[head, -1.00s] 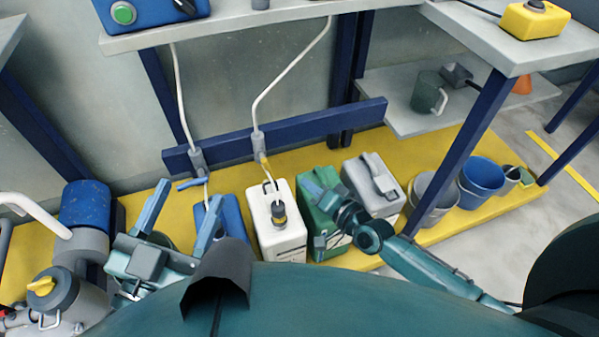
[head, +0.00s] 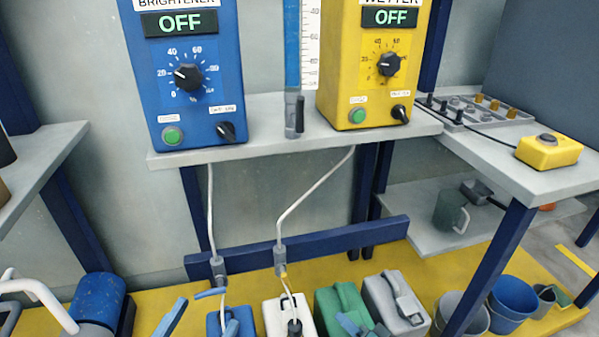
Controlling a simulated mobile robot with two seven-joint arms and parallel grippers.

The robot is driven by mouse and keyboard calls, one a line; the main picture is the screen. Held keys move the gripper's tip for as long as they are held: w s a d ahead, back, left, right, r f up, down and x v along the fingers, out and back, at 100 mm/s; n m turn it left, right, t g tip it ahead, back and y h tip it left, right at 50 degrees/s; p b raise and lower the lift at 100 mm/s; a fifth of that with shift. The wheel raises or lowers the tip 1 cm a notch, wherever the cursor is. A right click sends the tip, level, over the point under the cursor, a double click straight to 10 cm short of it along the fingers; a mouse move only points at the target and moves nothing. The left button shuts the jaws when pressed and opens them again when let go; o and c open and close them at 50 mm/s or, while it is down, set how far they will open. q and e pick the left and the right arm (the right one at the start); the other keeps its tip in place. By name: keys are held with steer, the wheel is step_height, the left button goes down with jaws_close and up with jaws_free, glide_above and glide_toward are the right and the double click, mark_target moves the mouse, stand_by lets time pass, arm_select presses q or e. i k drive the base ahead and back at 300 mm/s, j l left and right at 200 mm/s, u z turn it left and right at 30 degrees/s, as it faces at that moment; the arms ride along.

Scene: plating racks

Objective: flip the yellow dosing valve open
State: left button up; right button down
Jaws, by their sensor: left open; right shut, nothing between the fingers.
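The yellow dosing valve (head: 281,262) is a grey body on the blue rail, on the line running down from the yellow WETTER box. Its short yellow handle (head: 283,270) hangs at its lower end, roughly along the tube; its exact angle is too small to tell. My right gripper (head: 352,326) is shut and empty in front of the green canister, right of and below the valve. Neither touches the valve.
A blue-handled valve (head: 217,270) sits left on the same rail (head: 340,237), its handle pointing left. White (head: 272,318), green (head: 338,300) and grey (head: 385,295) canisters stand below. The shelf (head: 270,140) with both OFF boxes overhangs the rail.

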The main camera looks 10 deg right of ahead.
mark_target(286, 281)
steer(key=k+l, duration=0.7)
steer(key=k, duration=0.2)
